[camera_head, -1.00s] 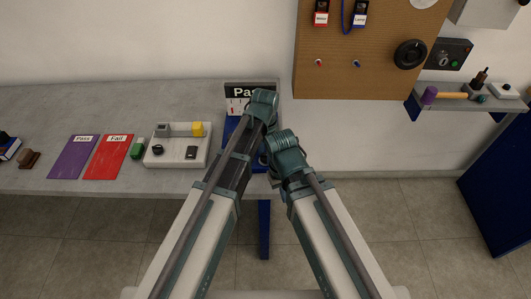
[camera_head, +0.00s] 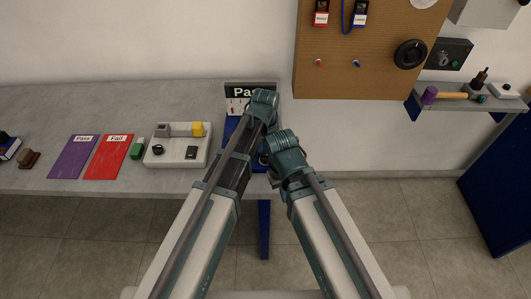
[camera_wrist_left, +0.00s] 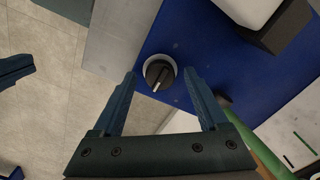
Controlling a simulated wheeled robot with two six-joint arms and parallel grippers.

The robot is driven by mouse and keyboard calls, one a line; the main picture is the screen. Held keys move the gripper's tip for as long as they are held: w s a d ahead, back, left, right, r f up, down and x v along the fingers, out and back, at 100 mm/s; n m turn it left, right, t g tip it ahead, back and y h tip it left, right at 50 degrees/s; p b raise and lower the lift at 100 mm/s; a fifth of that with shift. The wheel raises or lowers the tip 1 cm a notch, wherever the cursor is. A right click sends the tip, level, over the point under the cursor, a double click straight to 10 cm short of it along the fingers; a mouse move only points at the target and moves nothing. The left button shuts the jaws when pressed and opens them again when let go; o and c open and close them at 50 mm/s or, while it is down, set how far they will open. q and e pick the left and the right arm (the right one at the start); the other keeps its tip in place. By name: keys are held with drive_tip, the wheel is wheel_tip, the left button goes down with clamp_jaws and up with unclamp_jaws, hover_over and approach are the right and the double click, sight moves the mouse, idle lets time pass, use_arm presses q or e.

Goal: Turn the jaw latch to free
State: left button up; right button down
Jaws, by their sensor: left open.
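The latch is a round black knob (camera_wrist_left: 159,73) with a white pointer line, set in a pale ring on a blue panel (camera_wrist_left: 185,40) in the left wrist view. The line points down and slightly left there. My left gripper (camera_wrist_left: 160,75) is open, with one finger on each side of the knob and gaps visible. I cannot tell its height over the knob. In the head view the left fingers are hidden behind my wrist, and the blue fixture (camera_head: 232,128) is mostly covered. My right gripper's jaws are hidden in the head view; a dark blue finger-like part (camera_wrist_left: 14,70) shows at the left wrist view's edge.
A sign (camera_head: 243,91) starting "Pas" stands behind my wrists.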

sight(265, 155)
use_arm(q)
drive_tip(key=shift+r, duration=0.1)
wheel_tip(265, 155, up, 14)
drive_tip(key=p, duration=1.4)
drive_tip(key=shift+f, duration=0.2)
